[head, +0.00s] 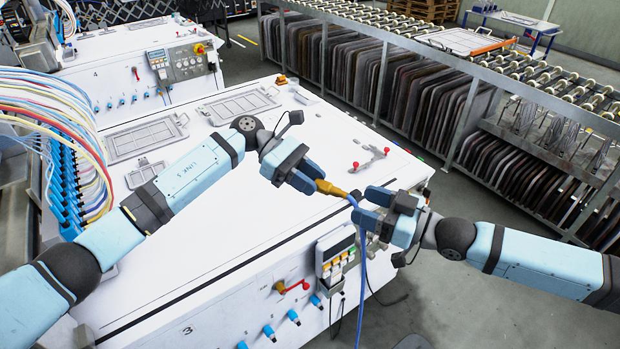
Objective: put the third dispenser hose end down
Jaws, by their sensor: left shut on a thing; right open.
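The dispenser hose end (331,188) is a brass-coloured piece in the middle of the head view, above the front right part of the white machine top (250,230). My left gripper (312,180) is shut on its left end and holds it roughly level. A blue hose (361,285) leaves its right end and hangs down past the machine's front. My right gripper (366,208) is open, its fingers beside the hose just right of the brass piece. Whether they touch the hose cannot be told.
A red-handled fitting (371,158) and grey frames (147,137) lie on the machine top. A control box (336,256) and a red-handled valve (292,287) are on its front. Colourful hoses (50,100) run at left. A roller rack (430,75) stands behind. The machine top's middle is clear.

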